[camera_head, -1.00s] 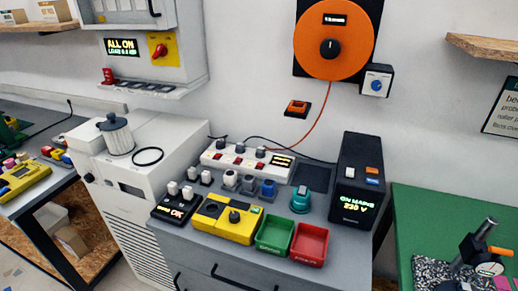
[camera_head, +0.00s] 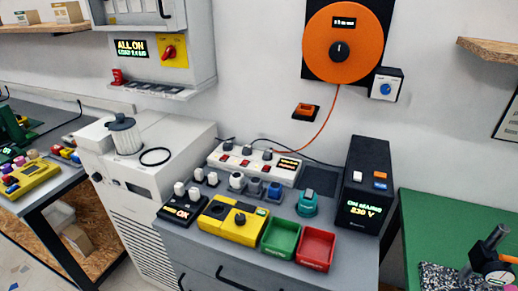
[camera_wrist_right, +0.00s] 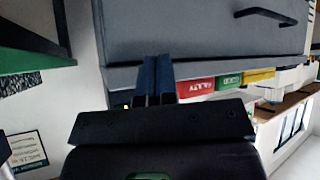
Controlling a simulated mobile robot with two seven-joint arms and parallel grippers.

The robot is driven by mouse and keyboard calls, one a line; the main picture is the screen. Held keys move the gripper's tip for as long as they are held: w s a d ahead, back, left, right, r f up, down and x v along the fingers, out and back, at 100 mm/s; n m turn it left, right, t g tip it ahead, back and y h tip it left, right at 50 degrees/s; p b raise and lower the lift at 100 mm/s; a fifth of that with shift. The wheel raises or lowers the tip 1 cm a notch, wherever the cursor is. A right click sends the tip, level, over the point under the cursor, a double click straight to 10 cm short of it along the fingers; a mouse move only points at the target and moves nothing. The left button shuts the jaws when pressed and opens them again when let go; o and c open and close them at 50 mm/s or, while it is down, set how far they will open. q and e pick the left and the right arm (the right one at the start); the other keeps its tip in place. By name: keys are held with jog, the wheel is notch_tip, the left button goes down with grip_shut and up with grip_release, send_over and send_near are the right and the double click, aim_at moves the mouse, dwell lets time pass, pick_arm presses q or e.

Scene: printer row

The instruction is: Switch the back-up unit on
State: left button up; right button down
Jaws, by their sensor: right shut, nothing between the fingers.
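The back-up unit (camera_head: 362,188) is a tall black box at the right end of the grey cabinet top in the head view. Its lit display reads "ON MAINS" and "230 V". White, orange and blue buttons (camera_head: 379,175) sit on its upper part. My right gripper (camera_wrist_right: 158,80) shows only in the right wrist view. Its two bluish fingers are together and empty, in front of the cabinet's edge in the picture. The unit's buttons are not visible in that view. My left gripper is in no view.
A green bin (camera_head: 281,238), a red bin (camera_head: 315,249), a yellow device (camera_head: 230,222) and a teal-topped piece (camera_head: 308,204) stand left of the unit. A white power strip (camera_head: 253,164) lies behind. A green table (camera_head: 440,222) stands to the right.

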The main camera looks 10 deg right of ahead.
jog(key=shift+w+f+t, duration=0.15)
jog(key=shift+f+t, duration=0.65)
jog(key=shift+f, duration=0.1)
